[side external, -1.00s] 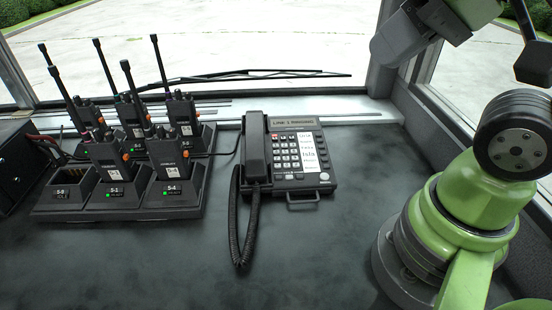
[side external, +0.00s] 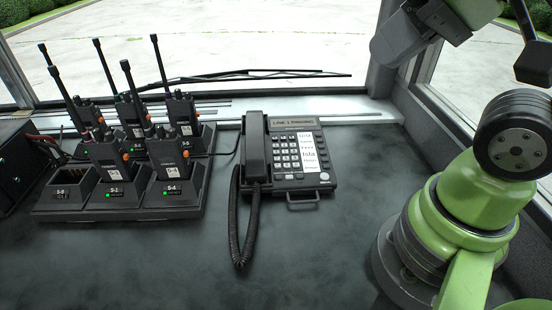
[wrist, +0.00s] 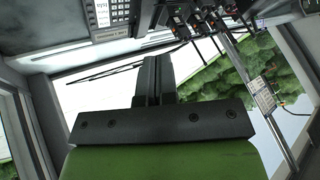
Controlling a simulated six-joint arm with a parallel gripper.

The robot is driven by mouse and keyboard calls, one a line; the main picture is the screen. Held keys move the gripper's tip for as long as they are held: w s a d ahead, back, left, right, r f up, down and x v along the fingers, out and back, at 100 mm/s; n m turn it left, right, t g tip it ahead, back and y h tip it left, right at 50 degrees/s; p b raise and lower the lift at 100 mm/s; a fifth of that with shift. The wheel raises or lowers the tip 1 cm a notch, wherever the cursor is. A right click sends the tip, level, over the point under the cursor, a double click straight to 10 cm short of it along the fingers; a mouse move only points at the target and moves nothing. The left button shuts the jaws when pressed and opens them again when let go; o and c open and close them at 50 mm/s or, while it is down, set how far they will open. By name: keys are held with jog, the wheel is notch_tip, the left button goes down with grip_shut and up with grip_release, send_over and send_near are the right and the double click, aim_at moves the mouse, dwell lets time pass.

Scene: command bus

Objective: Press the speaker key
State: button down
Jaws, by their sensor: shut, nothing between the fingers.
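The desk phone (side external: 300,165) sits on the dark desk with its handset (side external: 255,148) in the cradle at its left. Its display (side external: 291,122) carries text that seems to read "LINE 1 RINGING". Below are a keypad (side external: 284,153), a white label strip (side external: 308,151) and a round pale key (side external: 324,177) at the lower right. Key labels are too small to read, so I cannot tell which is the speaker key. My gripper (wrist: 153,62) is shut and empty in the wrist view, well away from the phone. Part of the phone (wrist: 103,15) shows at the top there.
A charger rack (side external: 120,205) with several upright radios and tall antennas stands left of the phone. A coiled cord (side external: 240,225) hangs in front of the phone. The windshield (side external: 230,50) is behind. The desk in front (side external: 310,250) is clear.

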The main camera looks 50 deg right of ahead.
jog(key=m+g+y, duration=0.5)
jog(key=m+y, duration=0.1)
jog(key=m, duration=1.8)
send_over(299, 176)
notch_tip(299, 176, down, 17)
jog(key=shift+s+a+f, duration=0.2)
jog(key=shift+s+a, duration=0.2)
jog(key=shift+s, duration=0.05)
jog(key=shift+w+d+f, duration=0.15)
jog(key=shift+f, duration=1.3)
jog(key=shift+w+d+f, duration=0.1)
jog(key=shift+w+f, duration=0.05)
jog(key=shift+f, duration=1.3)
jog(key=shift+w+d+f, duration=0.15)
jog(key=shift+f, duration=1.3)
jog(key=shift+f, duration=0.15)
jog(key=shift+f, duration=0.25)
